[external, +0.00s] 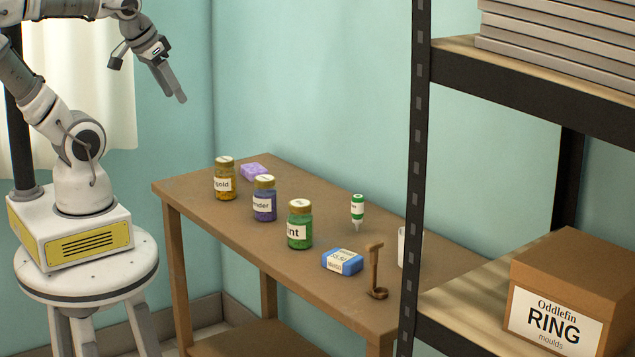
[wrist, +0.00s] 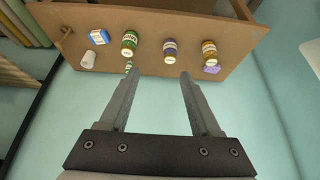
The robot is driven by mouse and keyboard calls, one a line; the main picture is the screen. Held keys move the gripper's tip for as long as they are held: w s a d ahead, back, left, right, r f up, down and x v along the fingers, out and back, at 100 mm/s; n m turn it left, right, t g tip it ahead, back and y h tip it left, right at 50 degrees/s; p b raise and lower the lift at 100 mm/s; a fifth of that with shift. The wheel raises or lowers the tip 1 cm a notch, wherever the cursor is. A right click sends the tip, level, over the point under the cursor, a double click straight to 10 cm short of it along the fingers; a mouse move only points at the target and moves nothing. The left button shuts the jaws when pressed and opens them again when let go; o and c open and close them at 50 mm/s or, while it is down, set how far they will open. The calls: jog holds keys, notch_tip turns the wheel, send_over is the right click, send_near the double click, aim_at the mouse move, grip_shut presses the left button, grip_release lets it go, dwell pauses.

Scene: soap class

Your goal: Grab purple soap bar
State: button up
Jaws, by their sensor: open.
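The purple soap bar (external: 254,172) lies on the wooden table near its back left end, behind the gold jar (external: 225,180). In the wrist view the purple soap bar (wrist: 212,70) shows at the table's edge beside the gold jar, right of my fingers. My gripper (external: 148,98) is open and empty, raised high to the left of the table and well apart from the soap. In the wrist view its two fingers (wrist: 158,76) are spread wide with nothing between them.
The lavender jar (external: 264,200), green jar (external: 299,226), small green-capped bottle (external: 357,210), blue soap box (external: 342,262) and brown stand (external: 376,275) are on the table (external: 330,300). A black shelf post (external: 420,150) and a carton (external: 560,300) stand at right.

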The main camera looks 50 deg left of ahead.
aim_at(255, 168)
jog(key=o, duration=0.5)
